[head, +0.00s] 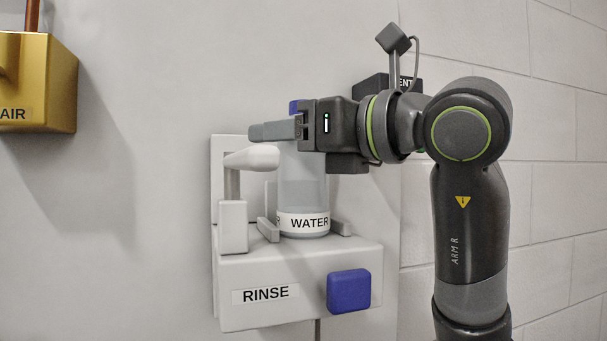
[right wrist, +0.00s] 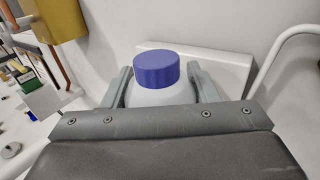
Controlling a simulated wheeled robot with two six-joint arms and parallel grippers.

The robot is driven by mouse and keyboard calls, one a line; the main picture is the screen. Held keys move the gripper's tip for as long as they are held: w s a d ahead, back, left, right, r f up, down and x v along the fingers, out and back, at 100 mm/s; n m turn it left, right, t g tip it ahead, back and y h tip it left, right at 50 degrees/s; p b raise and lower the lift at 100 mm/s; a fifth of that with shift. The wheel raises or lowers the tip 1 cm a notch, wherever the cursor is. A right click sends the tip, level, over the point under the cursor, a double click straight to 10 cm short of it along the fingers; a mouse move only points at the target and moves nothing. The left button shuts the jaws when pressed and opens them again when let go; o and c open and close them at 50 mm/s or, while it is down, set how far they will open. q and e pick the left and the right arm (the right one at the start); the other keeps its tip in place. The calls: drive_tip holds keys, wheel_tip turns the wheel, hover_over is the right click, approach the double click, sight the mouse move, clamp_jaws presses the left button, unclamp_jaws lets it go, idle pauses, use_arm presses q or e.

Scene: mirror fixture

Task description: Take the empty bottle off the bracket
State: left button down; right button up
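The bottle (head: 302,190) is pale, with a WATER label near its base, and stands upright on the white RINSE bracket (head: 340,262). Small grey prongs flank its base. Its blue cap (right wrist: 157,70) shows in the right wrist view. My right gripper (head: 275,131) reaches in from the right at the bottle's upper part, below the cap. In the right wrist view the fingers (right wrist: 161,88) lie along both sides of the bottle's shoulder and appear closed on it. The arm hides part of the bottle top. My left gripper is not in view.
A white spout or lever (head: 250,159) stands just left of the bottle. A blue block (head: 348,290) is on the bracket's front. A yellow AIR box (head: 40,85) hangs on the wall at upper left. A dark labelled box (head: 372,87) is behind my right wrist.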

drive_tip(key=c, duration=0.3)
drive_tip(key=shift+r, duration=0.1)
